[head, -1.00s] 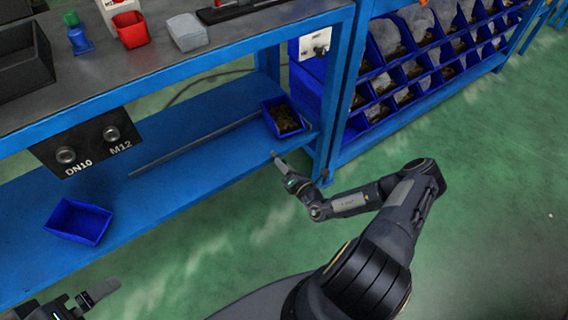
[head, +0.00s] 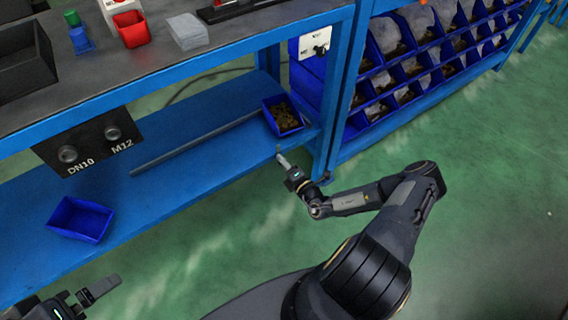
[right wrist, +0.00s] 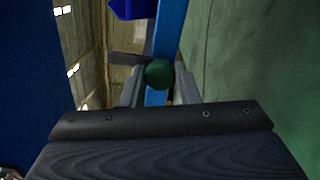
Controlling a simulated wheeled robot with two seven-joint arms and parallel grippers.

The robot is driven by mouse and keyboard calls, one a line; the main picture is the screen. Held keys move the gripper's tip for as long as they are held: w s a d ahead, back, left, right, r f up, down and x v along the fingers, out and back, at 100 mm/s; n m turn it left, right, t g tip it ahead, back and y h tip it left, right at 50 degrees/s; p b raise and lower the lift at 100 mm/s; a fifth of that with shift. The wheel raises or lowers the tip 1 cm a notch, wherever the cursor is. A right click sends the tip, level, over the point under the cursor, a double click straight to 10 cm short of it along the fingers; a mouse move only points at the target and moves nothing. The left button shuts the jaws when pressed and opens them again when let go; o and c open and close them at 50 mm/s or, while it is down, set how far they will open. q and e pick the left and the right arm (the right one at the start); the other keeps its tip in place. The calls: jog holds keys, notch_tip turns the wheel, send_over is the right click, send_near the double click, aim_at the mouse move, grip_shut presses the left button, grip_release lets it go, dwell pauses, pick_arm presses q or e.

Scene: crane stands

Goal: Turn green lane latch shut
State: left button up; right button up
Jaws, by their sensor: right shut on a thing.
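A dark green round knob (right wrist: 159,73), which looks like the green latch, shows between the fingers of my right gripper (right wrist: 157,88) in the right wrist view. The fingers are shut on it, one on each side. In the head view my right gripper (head: 281,158) is at the front edge of the blue lower shelf, near the table leg; the knob is too small or hidden there to make out. My left gripper (head: 97,289) is at the bottom left, partly cut off and away from the latch; its opening is unclear.
A blue bin with brown parts (head: 283,116) stands on the lower shelf (head: 170,190) just behind my right gripper. An empty blue bin (head: 80,219) is at the left. A rack of blue bins (head: 420,55) stands at the right. The green floor in front is clear.

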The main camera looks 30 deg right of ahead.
jog(key=o, duration=1)
jog(key=s, duration=0.2)
jog(key=s+p, duration=0.1)
jog(key=s, duration=0.4)
jog(key=shift+s+d, duration=0.3)
jog(key=shift+s, duration=0.1)
